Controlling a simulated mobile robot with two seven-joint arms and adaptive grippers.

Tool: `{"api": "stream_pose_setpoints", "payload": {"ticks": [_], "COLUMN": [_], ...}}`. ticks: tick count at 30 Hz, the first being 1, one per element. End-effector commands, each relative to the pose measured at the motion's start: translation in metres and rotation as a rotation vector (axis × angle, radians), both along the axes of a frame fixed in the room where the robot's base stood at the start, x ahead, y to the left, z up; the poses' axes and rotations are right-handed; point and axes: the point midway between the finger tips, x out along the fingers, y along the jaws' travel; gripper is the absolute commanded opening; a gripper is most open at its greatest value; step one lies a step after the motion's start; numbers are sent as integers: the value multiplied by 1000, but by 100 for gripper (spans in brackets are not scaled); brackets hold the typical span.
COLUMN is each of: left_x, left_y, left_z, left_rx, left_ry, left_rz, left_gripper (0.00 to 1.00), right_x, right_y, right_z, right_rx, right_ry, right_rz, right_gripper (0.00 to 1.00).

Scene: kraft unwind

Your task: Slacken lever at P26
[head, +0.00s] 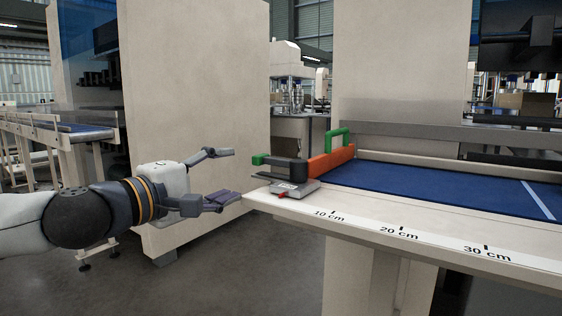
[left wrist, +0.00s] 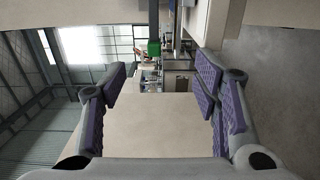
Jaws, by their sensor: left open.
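A dark lever (head: 285,167) with a green end (head: 261,159) sits on a grey clamp block (head: 295,188) at the near left corner of the table. A small label and a red mark show on the block; I cannot read P26. My left gripper (head: 232,175) is open and empty, just left of the lever's green end and apart from it. In the left wrist view the green end (left wrist: 154,48) shows ahead between the open fingers (left wrist: 160,75), toward the top of the picture. My right gripper is not in view.
A beige machine cabinet (head: 200,90) stands behind my left arm.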

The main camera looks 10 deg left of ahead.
Motion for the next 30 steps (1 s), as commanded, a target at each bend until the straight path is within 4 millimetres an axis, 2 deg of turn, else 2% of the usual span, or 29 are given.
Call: {"api": "stream_pose_setpoints", "payload": {"ticks": [1, 5, 12, 16, 21, 27, 28, 30], "left_x": [4, 24, 81, 102, 114, 114, 114, 114], "left_y": [5, -3, -25, -33, -37, -37, -37, -37], "left_z": [9, 5, 5, 6, 7, 7, 7, 7], "left_rx": [-3, -1, -1, -2, -2, -2, -2, -2], "left_ry": [-19, -14, -11, -13, -13, -13, -13, -13], "left_rz": [15, 13, 12, 11, 11, 11, 11, 11], "left_gripper": [37, 37, 37, 37, 37, 37, 34, 19], "right_x": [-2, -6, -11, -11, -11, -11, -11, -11], "right_y": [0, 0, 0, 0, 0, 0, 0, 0], "right_z": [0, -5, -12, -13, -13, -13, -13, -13], "right_rx": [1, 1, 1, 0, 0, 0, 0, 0], "right_ry": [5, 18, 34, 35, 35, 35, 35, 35], "right_rz": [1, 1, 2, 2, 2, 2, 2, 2], "right_gripper": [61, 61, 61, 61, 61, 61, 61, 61]}}
